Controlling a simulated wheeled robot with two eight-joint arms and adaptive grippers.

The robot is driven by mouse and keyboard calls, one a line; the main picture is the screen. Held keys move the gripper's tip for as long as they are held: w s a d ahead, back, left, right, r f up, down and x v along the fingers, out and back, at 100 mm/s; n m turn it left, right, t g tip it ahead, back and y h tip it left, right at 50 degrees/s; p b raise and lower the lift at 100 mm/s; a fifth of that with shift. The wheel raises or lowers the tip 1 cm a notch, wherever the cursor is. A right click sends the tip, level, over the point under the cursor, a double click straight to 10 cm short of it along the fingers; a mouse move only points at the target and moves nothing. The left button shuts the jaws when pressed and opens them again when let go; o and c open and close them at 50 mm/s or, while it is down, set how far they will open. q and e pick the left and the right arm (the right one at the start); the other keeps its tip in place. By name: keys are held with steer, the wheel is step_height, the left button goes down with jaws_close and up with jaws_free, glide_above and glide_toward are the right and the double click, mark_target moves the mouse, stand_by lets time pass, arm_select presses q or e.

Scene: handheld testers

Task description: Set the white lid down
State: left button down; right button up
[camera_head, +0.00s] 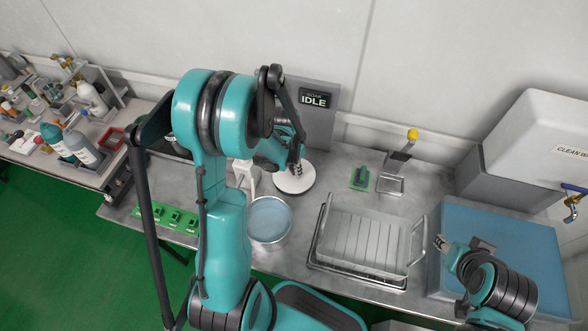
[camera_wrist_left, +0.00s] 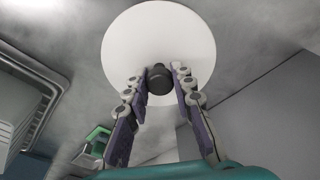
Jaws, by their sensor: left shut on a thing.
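The white lid (camera_head: 302,184) is a round disc near the back wall, in front of the IDLE display. Whether the lid touches the counter is hard to tell. My right gripper (camera_head: 440,242) is at the left edge of the blue basin, away from the lid; its jaws are too small to judge.
A round blue-filled dish (camera_head: 269,219) and a wire rack with a clear tray (camera_head: 318,262) stand in front. Bare counter (camera_head: 335,170) lies beside the lid.

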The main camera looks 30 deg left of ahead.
arm_select(q)
steer(key=shift+r, duration=0.1)
steer(key=c, duration=1.3)
jaws_free()
step_height(320, 180, up, 11)
steer(key=s+p, duration=0.1)
steer(key=p, duration=0.3)
steer(key=s+d+r+n+t, duration=0.1)
steer(key=s+d+r+t, duration=0.1)
steer(key=s+d+r, duration=0.1)
steer(key=s+d+r+n+t, duration=0.1)
steer(key=s+d+r+t, duration=0.1)
steer(key=s+d+r, duration=0.2)
steer(key=s+d+r+n+t, duration=0.1)
steer(key=s+d+r+n, duration=0.1)
steer(key=s+d+r, duration=0.2)
step_height(320, 180, up, 2)
steer(key=shift+s+t, duration=0.1)
steer(key=shift+t, duration=0.3)
